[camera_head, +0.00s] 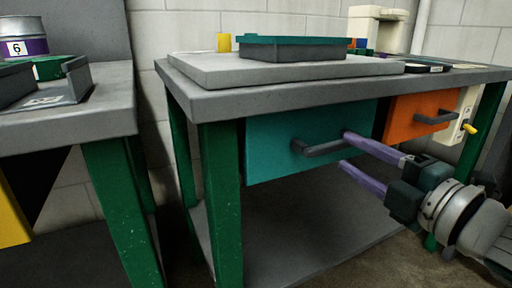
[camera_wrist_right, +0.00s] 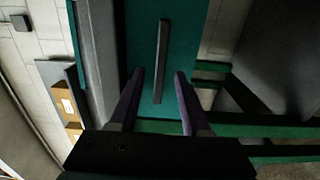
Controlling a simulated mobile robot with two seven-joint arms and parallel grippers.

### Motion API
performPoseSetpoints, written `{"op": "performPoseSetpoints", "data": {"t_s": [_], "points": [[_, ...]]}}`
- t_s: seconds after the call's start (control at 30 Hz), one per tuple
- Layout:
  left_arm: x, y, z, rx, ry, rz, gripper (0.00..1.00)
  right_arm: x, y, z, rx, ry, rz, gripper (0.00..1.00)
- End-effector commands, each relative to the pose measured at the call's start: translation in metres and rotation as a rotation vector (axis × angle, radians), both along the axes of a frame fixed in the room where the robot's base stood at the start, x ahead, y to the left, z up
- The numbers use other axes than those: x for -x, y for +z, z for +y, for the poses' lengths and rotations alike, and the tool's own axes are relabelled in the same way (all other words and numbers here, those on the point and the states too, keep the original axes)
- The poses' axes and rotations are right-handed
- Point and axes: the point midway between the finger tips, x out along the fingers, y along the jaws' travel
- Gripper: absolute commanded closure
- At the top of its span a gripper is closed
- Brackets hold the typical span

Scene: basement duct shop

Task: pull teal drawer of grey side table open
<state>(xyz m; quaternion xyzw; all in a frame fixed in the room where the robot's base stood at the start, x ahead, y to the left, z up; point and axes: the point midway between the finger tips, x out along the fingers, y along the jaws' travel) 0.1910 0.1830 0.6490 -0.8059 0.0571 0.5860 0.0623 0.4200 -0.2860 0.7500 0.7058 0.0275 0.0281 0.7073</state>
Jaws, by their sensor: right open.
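The grey side table (camera_head: 215,104) has green legs and a grey top. Its teal drawer (camera_head: 275,135) sits under the top and looks shut, with a dark grey bar handle (camera_head: 322,147) on its front. The drawer front (camera_wrist_right: 188,30) and the handle (camera_wrist_right: 161,60) also show in the right wrist view. My right gripper (camera_head: 344,149) is open, its purple fingers pointing at the drawer, one above and one below the handle's right end. In the right wrist view, the handle lies between the fingers of the gripper (camera_wrist_right: 160,72). Contact cannot be told. My left gripper is not in view.
An orange drawer (camera_head: 402,107) with its own handle (camera_head: 435,118) is right of the teal one. A flat teal-topped box (camera_head: 305,49) lies on the table. A second grey bench (camera_head: 100,98) with a labelled can (camera_head: 23,38) stands left. Below the drawers is a low shelf (camera_head: 290,240).

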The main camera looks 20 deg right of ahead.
Motion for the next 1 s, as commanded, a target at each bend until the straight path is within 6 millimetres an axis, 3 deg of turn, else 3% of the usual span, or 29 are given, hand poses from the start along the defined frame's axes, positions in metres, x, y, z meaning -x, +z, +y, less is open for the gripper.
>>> {"op": "performPoseSetpoints", "data": {"t_s": [0.1,0.3,0.67,1.0], "points": [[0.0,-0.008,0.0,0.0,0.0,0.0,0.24,-0.021,-0.001,0.002,0.0,0.001,-0.003,0.53],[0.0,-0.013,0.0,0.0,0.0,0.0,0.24,-0.042,-0.001,0.003,-0.002,0.0,-0.001,0.53],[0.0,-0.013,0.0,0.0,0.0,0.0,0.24,-0.047,0.0,0.004,-0.002,0.0,0.001,0.53],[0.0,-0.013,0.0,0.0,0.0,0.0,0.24,-0.047,0.0,0.004,-0.002,0.0,0.001,0.91]]}}
